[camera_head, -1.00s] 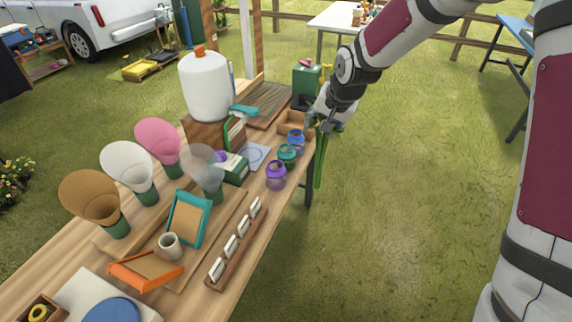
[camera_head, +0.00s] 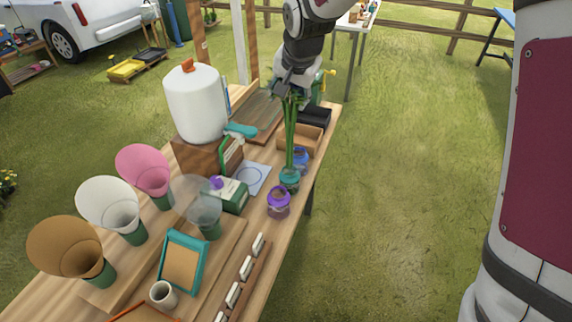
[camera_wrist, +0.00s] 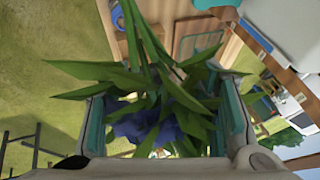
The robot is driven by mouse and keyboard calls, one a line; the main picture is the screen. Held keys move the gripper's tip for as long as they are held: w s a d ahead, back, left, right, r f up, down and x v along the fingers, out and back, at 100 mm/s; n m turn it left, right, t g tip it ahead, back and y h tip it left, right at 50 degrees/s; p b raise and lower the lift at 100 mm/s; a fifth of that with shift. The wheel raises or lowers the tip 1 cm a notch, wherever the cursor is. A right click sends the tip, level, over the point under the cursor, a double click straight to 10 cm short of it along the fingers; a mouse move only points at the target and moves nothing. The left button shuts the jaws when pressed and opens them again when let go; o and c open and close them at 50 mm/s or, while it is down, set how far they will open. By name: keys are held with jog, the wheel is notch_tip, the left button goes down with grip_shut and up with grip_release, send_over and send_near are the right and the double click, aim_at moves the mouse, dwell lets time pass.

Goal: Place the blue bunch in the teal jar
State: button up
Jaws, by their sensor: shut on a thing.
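My gripper (camera_head: 292,86) is shut on the blue bunch, above the far right part of the bench. In the head view the bunch shows as long green stems (camera_head: 290,130) hanging nearly upright below the fingers. In the wrist view its blue flowers (camera_wrist: 140,125) and green leaves lie between the two fingers. The teal jar (camera_head: 289,181) stands near the bench's right edge. The lower stem ends meet its mouth in the picture; I cannot tell how far inside they are.
A purple jar (camera_head: 278,204) stands in front of the teal jar and a blue jar (camera_head: 301,160) behind it. A cardboard tray (camera_head: 303,138) lies beyond. A white tank (camera_head: 197,103) stands to the left. Open grass lies right of the bench.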

notch_tip(320, 180, down, 9)
jog(key=shift+f+p, duration=0.2)
jog(key=shift+p, duration=0.4)
jog(key=shift+f, duration=0.15)
jog(key=o, duration=1.6)
jog(key=shift+c, duration=0.2)
jog(key=n, duration=0.2)
send_near(290, 124)
jog(key=s+d+r, duration=0.9)
jog(key=s, duration=0.3)
jog(key=s+d+r+n+h, duration=0.1)
jog(key=s+d+n, duration=0.2)
jog(key=s, duration=1.4)
jog(key=d, duration=0.3)
